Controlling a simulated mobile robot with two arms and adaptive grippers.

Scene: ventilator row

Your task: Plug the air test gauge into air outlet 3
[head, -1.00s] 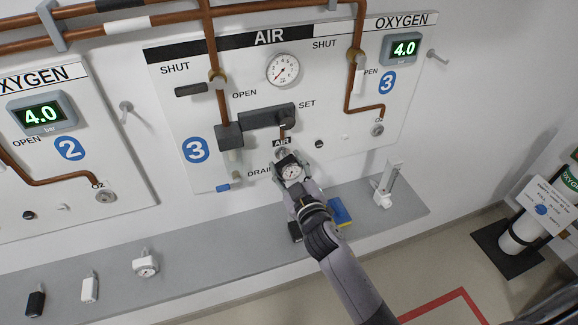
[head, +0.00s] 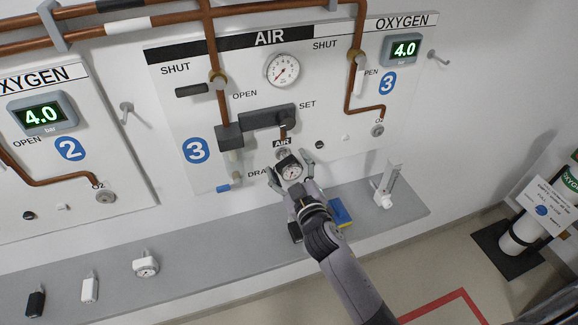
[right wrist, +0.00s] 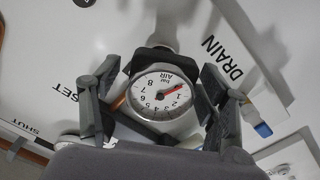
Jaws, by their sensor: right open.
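The air test gauge (head: 291,172), with a round white dial and a dark collar, sits at the air outlet (head: 282,153) under the AIR label on panel 3. In the right wrist view the gauge (right wrist: 163,100) faces me, its dark collar against a pale fitting on the panel. Its red needle points near the 1. My right gripper (head: 290,168) is open, its fingers on either side of the gauge with gaps showing. The joint behind the collar is hidden, so how deeply it is seated cannot be told. My left gripper is not in view.
The grey shelf (head: 235,222) runs below the panels. It carries a flowmeter (head: 386,186), a blue and yellow item (head: 340,212) and another gauge-like fitting (head: 145,264). A drain tube with a blue end (head: 222,188) hangs left of the gauge. A cylinder (head: 520,235) stands at right.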

